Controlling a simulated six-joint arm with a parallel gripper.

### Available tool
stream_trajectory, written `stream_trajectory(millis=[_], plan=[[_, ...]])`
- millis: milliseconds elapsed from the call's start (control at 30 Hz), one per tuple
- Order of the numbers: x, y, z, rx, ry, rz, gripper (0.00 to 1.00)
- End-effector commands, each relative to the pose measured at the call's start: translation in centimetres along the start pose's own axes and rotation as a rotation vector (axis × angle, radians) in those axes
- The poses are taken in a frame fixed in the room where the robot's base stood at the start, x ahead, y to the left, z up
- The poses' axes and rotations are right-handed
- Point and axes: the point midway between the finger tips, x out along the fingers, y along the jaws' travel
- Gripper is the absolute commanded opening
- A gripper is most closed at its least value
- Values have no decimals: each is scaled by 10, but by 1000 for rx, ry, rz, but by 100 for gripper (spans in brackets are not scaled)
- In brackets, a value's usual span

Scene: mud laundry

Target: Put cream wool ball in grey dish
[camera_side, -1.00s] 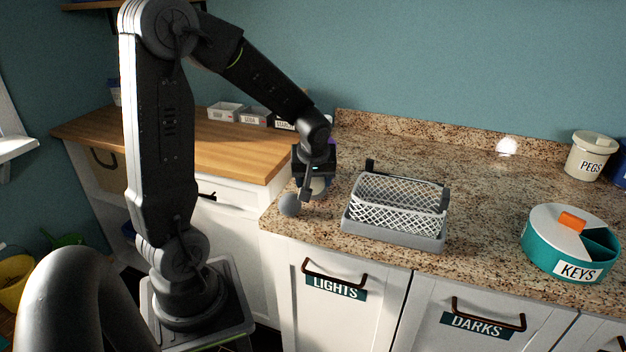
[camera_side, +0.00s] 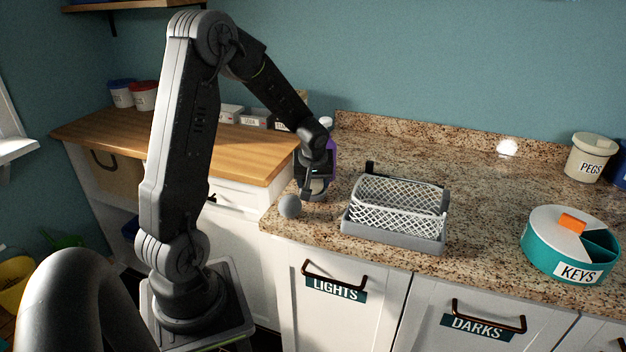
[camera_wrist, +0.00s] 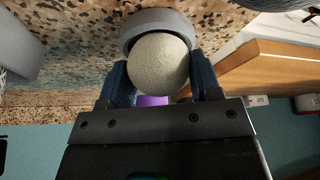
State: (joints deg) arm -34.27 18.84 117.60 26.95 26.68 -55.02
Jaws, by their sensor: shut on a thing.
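My gripper (camera_side: 313,192) is near the left front corner of the granite counter, pointing down. In the wrist view, my gripper (camera_wrist: 160,80) has its blue finger pads on either side of the cream wool ball (camera_wrist: 158,66) and is shut on it. The ball also shows small between the fingers in the side view (camera_side: 318,186). The grey dish (camera_wrist: 152,19) shows as a curved rim just beyond the ball in the wrist view, partly covered by it.
A white lattice basket (camera_side: 398,205) in a grey tray stands to the right. A purple bottle (camera_side: 331,150) stands behind my gripper. A teal KEYS container (camera_side: 570,244) is far right.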

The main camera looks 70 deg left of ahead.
Motion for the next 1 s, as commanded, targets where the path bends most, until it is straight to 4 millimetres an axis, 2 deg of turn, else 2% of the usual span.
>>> stream_trajectory(millis=[33, 300, 633, 767, 1000], plan=[[1, 0, 1, 1, -1, -1, 59], [1, 0, 1, 1, -1, -1, 84], [-6, 0, -1, 0, 1, 0, 84], [-25, 0, -1, 0, 3, 1, 84], [-77, 1, -1, 1, 4, 3, 84]])
